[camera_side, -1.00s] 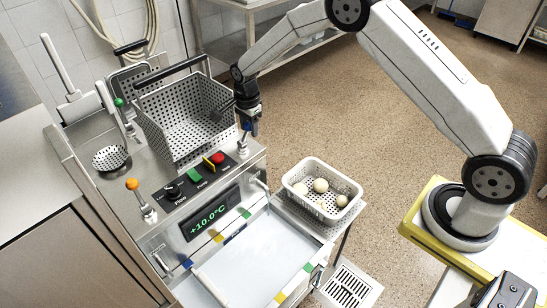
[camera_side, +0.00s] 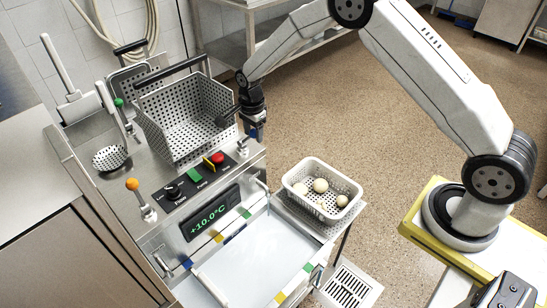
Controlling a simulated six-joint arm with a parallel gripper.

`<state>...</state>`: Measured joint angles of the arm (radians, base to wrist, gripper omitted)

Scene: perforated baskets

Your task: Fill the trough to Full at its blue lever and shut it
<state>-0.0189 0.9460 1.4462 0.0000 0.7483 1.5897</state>
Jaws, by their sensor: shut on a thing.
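The blue lever (camera_side: 244,147) stands at the right end of the metal machine's top, beside the control panel. My gripper (camera_side: 254,131) is shut on its blue knob, which is mostly hidden between the fingers. The lever leans a little to the right. The trough (camera_side: 208,290) is the shallow basin at the front of the machine, with a pale, smooth surface inside. Coloured marks in yellow, blue and green sit along its edges. I cannot tell how high the water stands in it.
A perforated basket (camera_side: 187,118) stands left of my gripper, very close to it. An orange-knobbed lever (camera_side: 132,184) and a green-knobbed lever (camera_side: 119,103) are farther left. The display (camera_side: 209,212) reads +10.0°C. A white basket (camera_side: 289,182) with several pale balls sits on the right shelf.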

